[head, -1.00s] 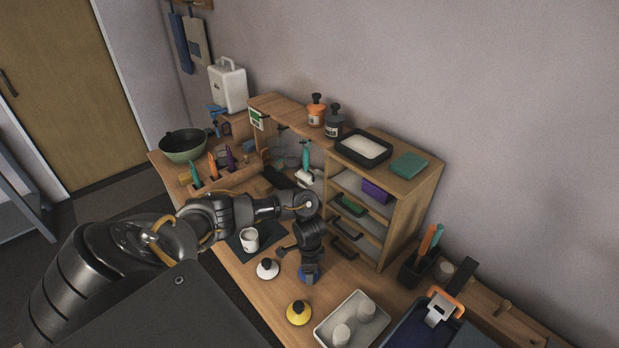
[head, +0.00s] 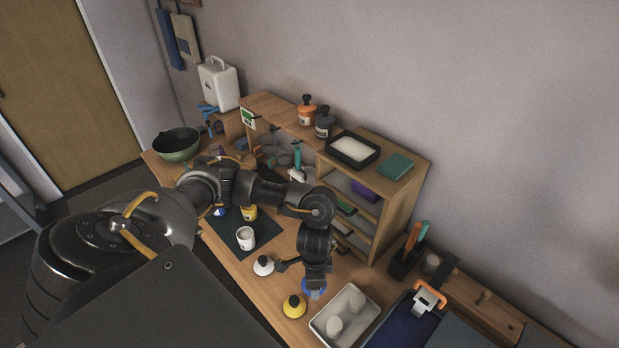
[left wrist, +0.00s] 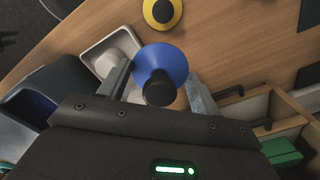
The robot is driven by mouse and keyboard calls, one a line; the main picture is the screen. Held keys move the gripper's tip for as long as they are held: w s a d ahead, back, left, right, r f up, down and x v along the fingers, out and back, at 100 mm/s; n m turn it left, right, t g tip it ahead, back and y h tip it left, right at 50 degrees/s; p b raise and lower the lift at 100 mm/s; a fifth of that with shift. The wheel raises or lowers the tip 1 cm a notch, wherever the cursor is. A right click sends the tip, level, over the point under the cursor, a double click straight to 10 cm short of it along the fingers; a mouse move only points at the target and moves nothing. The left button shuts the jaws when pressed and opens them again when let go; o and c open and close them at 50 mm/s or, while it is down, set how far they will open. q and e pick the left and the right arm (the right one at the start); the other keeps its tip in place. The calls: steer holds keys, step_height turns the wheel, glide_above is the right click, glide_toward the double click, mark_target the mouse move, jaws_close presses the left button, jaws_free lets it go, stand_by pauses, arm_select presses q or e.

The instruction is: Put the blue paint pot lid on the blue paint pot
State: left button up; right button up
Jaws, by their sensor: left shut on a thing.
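The blue paint pot lid (left wrist: 158,58) is a blue cone with a black knob. In the left wrist view it sits between the fingers of my left gripper (left wrist: 157,78), which is shut on it. In the head view the lid (head: 314,284) shows under my left gripper (head: 315,272), over the wooden bench near the white tray; the exact height is hard to tell. A small blue and white thing (head: 219,211), perhaps the blue paint pot, is partly hidden behind my left arm, beside a yellow pot (head: 249,213). My right gripper is out of view.
A white pot (head: 245,239) stands on a dark mat (head: 229,229). A white lid (head: 263,265) and a yellow lid (head: 294,306) lie on the bench. A pale tray (head: 349,303) and a wooden drawer shelf (head: 404,207) stand close to the gripper.

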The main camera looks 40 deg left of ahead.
arm_select(q)
steer(key=shift+s+d+r, duration=0.35)
steer(key=shift+s+d, duration=0.05)
steer(key=shift+d, duration=0.25)
steer(key=shift+w+d+r, duration=0.1)
steer(key=shift+w+d, duration=0.15)
steer(key=shift+w, duration=0.1)
steer(key=w+d+r+n+b, duration=0.3)
steer(key=w+r+b, duration=0.3)
steer(key=r+b, duration=0.5)
steer(key=shift+w+d+r+n+b, duration=0.15)
steer(key=shift+d+r+n+b, duration=0.2)
steer(key=shift+d+r, duration=0.25)
